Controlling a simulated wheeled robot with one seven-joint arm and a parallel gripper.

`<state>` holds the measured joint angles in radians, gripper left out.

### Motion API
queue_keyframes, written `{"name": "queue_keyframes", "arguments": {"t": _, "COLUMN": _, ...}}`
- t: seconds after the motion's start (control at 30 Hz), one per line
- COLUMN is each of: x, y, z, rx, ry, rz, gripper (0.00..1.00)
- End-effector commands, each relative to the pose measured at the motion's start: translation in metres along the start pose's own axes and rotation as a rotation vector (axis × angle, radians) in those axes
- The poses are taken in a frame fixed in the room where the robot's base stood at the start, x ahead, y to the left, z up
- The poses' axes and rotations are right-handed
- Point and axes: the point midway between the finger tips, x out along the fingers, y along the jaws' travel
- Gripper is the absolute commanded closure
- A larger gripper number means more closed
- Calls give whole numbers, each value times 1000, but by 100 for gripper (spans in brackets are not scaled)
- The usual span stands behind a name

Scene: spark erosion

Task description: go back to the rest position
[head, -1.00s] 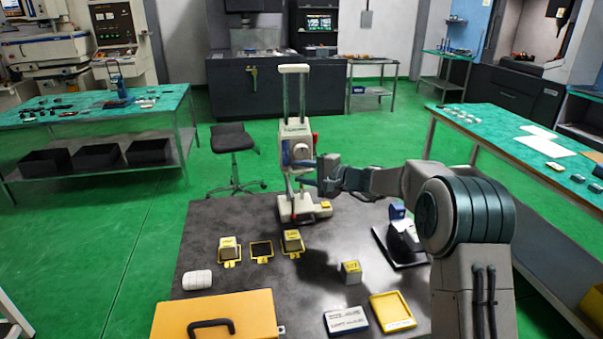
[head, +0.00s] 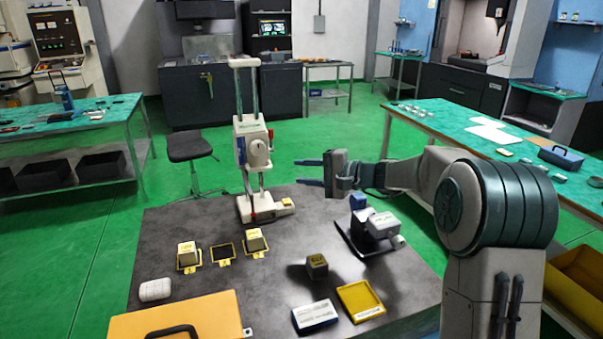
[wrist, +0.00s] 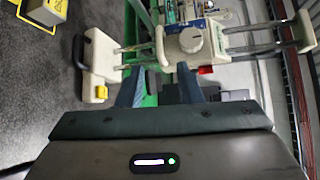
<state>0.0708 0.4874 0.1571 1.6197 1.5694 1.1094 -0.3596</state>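My gripper (head: 309,172) is open and empty, held above the dark table to the right of a white hand press with two columns (head: 252,150). Its two bluish fingers point left in the head view. In the wrist view my gripper (wrist: 158,85) shows its fingers apart with nothing between them, and parts of the press (wrist: 185,45) lie beyond. My arm reaches in from the right, bent at the elbow.
On the table (head: 280,290) are a yellow-topped block (head: 317,266), a yellow tray (head: 361,301), a white box (head: 315,316), a device on a black base (head: 372,228), yellow holders (head: 222,254) and an orange case (head: 180,318). A stool (head: 190,150) stands behind.

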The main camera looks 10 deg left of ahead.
Motion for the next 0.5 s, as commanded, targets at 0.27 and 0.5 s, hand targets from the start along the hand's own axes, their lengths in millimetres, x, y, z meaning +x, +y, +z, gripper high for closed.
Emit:
{"name": "queue_keyframes", "arguments": {"t": 0.27, "x": -4, "y": 3, "z": 12, "rx": -17, "ry": -6, "rz": 45, "gripper": 68}}
{"name": "queue_keyframes", "arguments": {"t": 0.5, "x": -44, "y": 36, "z": 77, "rx": -116, "ry": -29, "rz": 335, "gripper": 68}}
